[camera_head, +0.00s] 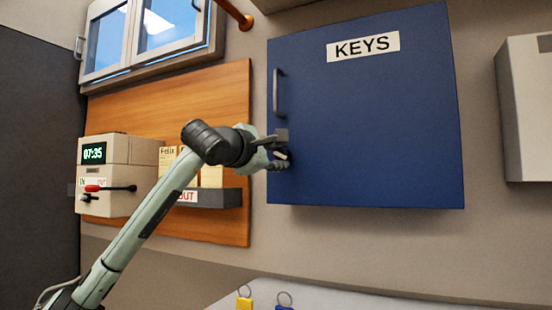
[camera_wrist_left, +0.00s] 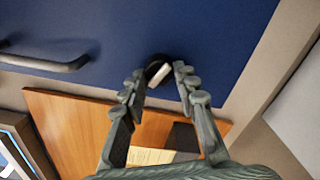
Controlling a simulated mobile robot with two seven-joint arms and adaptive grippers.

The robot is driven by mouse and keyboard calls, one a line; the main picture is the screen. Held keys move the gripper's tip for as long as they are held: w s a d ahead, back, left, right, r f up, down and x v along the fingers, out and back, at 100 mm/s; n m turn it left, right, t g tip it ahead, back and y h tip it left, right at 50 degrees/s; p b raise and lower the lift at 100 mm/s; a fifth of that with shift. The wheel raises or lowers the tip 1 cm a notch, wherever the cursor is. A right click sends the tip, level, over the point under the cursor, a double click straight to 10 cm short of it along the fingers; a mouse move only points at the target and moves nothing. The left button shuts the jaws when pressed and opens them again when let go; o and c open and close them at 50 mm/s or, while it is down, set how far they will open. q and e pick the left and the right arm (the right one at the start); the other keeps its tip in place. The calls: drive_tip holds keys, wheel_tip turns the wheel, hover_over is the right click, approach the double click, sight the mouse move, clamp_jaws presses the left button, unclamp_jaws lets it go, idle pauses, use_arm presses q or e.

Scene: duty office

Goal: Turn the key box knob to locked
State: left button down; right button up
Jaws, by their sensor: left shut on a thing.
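The blue key box (camera_head: 375,120) hangs on the wall, its door closed, with a "KEYS" label and a dark bar handle (camera_head: 278,92) at its left edge. My left gripper (camera_head: 281,157) is at the box's lower left, below the handle. In the left wrist view, the knob (camera_wrist_left: 158,69) is a dark round piece with a pale bar across it, on the blue door. The fingers of my left gripper (camera_wrist_left: 160,75) are shut on the knob from both sides. In the head view the gripper mostly covers the knob. My right gripper is in neither view.
Left of the box, a time clock (camera_head: 105,165) and a card rack (camera_head: 215,196) stand on a wooden panel (camera_head: 235,95). A grey box (camera_head: 525,110) is on the wall at right.

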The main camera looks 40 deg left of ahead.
use_arm(q)
drive_tip(key=n, duration=0.2)
drive_tip(key=shift+f+n, duration=0.1)
drive_tip(key=shift+n, duration=0.2)
drive_tip(key=shift+n+b, duration=0.4)
drive_tip(key=shift+n, duration=1.1)
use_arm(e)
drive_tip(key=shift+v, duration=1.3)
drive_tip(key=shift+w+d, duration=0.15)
use_arm(q)
drive_tip(key=c, duration=1.2)
unclamp_jaws()
drive_tip(key=shift+o, duration=0.2)
drive_tip(key=v, duration=1.2)
